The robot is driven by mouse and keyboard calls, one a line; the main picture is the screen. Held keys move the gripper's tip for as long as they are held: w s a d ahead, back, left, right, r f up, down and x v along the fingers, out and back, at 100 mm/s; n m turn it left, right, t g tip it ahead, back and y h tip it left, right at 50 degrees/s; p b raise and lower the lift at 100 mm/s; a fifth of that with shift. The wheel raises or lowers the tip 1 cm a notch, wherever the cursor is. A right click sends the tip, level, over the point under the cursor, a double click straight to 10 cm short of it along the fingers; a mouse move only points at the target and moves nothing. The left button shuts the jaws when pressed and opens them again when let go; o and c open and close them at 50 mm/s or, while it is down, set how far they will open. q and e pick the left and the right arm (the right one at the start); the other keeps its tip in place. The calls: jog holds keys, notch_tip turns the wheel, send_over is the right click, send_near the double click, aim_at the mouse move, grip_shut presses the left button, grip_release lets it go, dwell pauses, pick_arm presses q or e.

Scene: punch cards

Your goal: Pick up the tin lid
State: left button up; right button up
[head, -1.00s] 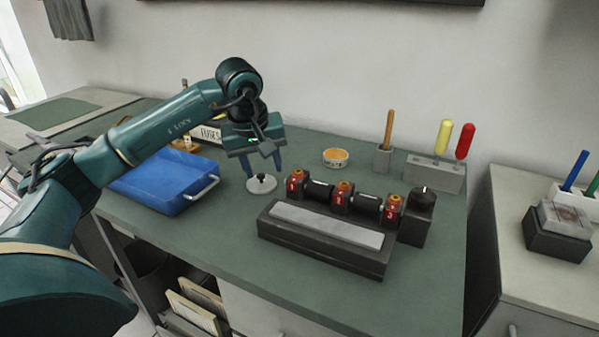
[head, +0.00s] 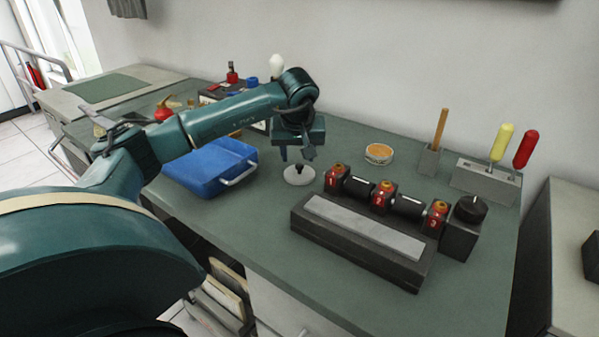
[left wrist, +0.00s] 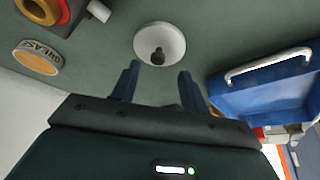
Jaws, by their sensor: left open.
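The tin lid is a pale round disc with a dark knob (head: 297,179), lying flat on the green bench top. It also shows in the left wrist view as a white disc (left wrist: 148,43), just beyond the fingertips. My left gripper (head: 297,158) points down just above and behind the lid, open and empty. In the left wrist view its two blue fingers (left wrist: 158,70) are apart, with the knob ahead of the gap between them. The fingers do not touch the knob there. My right gripper is in neither view.
A blue tray (head: 200,180) with a metal handle stands left of the lid. A row of red-and-black fittings (head: 382,196) and a grey stone block (head: 362,228) stand to the right. A small round tin (head: 379,154) is behind. Tool holders stand at the back right.

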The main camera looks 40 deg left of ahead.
aim_at(300, 165)
pick_arm(q)
jog(key=x, duration=0.3)
jog(key=shift+w+d+f, duration=0.15)
jog(key=shift+f, duration=0.15)
grip_shut()
